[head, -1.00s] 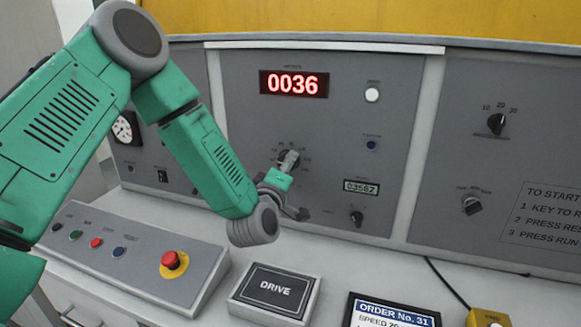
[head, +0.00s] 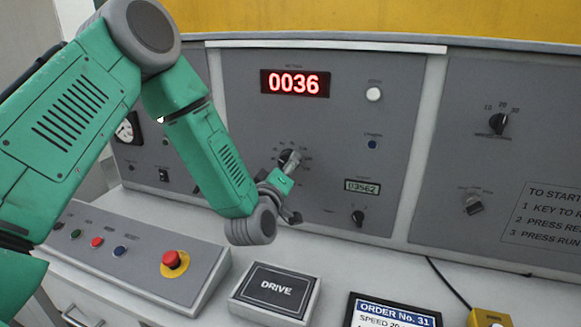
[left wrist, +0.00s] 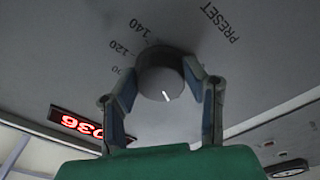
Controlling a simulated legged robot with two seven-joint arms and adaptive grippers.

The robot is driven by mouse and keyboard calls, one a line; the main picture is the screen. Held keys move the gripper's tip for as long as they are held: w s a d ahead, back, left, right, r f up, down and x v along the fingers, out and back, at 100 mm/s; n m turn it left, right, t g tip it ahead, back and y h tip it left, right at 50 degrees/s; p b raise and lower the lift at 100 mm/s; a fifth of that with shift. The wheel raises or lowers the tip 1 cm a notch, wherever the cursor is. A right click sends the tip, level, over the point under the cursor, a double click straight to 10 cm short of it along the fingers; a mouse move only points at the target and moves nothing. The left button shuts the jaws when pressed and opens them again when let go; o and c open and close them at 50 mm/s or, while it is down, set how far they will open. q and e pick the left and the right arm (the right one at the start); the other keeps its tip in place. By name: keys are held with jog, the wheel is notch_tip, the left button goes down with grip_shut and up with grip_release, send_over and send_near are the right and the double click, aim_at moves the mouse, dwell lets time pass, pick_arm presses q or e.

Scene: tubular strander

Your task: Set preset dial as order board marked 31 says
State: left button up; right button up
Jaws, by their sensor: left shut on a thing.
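The preset dial is a dark round knob (head: 289,157) on the middle grey panel in the head view. In the left wrist view the knob (left wrist: 160,75) carries a short white mark, and PRESET, 120 and 140 are printed around it. I cannot tell which number the mark reads. My left gripper (head: 287,180) is shut on the knob; its two fingers (left wrist: 163,95) lie on either side of it in the left wrist view. The order board (head: 392,312) is headed ORDER No. 31; below that only part of a SPEED 20 line shows, cut by the frame edge. My right gripper is out of view.
A red display (head: 295,83) reads 0036. A smaller knob (head: 357,217) sits below a small counter (head: 362,187), right of my gripper. A red stop button (head: 174,261) is on the left console. A DRIVE box (head: 275,288) and a yellow box (head: 489,317) stand on the ledge.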

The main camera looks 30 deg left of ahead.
pick_arm(q)
jog(key=o, duration=1.1)
jog(key=shift+a+r, duration=0.2)
jog(key=shift+a, duration=0.1)
jog(key=shift+o, duration=0.2)
jog(key=shift+a+f, duration=0.15)
jog(key=shift+f, duration=0.1)
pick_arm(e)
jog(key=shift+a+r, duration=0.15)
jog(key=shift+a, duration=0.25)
pick_arm(q)
jog(key=v, duration=1.1)
jog(key=shift+s, duration=0.4)
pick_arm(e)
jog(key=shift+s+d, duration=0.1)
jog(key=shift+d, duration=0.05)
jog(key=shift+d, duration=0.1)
